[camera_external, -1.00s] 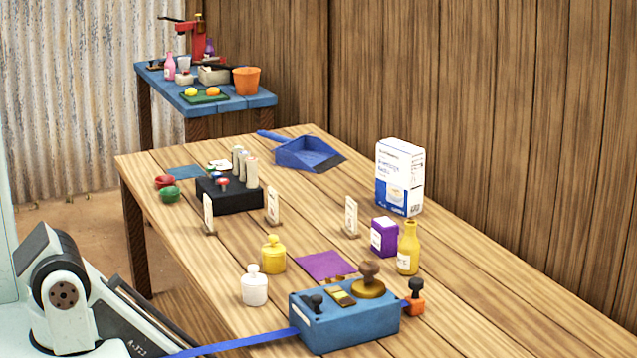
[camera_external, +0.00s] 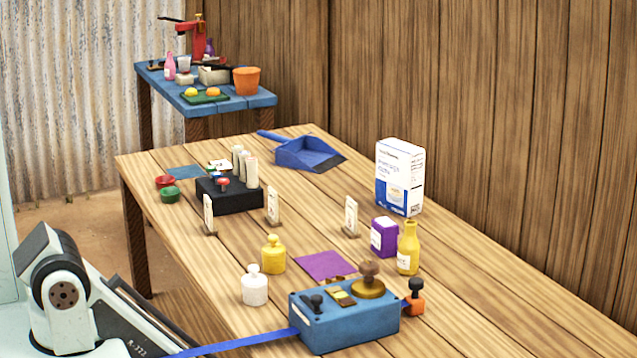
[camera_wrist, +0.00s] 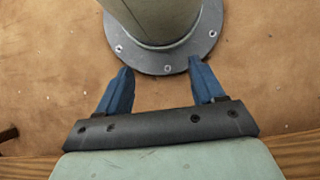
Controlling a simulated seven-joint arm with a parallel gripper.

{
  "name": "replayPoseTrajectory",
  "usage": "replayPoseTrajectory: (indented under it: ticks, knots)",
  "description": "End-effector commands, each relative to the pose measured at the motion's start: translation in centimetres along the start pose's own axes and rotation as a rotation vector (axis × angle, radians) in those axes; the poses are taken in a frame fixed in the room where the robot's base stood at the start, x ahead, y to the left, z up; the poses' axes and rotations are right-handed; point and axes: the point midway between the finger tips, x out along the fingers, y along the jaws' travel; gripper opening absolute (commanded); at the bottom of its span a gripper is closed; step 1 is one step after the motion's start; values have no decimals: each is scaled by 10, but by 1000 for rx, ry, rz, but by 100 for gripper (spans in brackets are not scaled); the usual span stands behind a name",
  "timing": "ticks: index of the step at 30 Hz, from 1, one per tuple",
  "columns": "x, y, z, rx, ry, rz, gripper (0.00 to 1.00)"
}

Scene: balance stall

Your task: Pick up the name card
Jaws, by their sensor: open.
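Three upright white cards in small wooden stands are on the wooden table in the external view: a left card (camera_external: 208,214), a middle card (camera_external: 273,206) and a right card (camera_external: 351,216). Their print is too small to read, so I cannot tell which is the name card. My gripper (camera_wrist: 158,88) shows in the wrist view with its two blue fingers apart and nothing between them. It points down at a tan floor and a round grey bolted flange. No card shows in the wrist view. My gripper is outside the external view.
A blue box with stamps (camera_external: 343,325) stands at the near end, with a white bottle (camera_external: 254,288) and yellow bottle (camera_external: 273,256) by it. A black block (camera_external: 229,197) is behind the left card. A purple box (camera_external: 384,237) and yellow bottle (camera_external: 408,250) stand right of the cards.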

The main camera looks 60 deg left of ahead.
Motion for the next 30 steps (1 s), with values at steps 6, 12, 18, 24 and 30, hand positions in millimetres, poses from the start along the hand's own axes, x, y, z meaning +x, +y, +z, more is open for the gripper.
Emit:
replayPoseTrajectory:
  ticks: [6,12,18,24,30]
  knots:
    - [0,0,0,0,0,0,46]
    - [0,0,0,0,0,0,38]
    - [-1,-1,-8,-26,18,13,38]
    - [-11,-13,-65,-227,153,119,38]
    - [-38,-50,-145,-556,351,289,38]
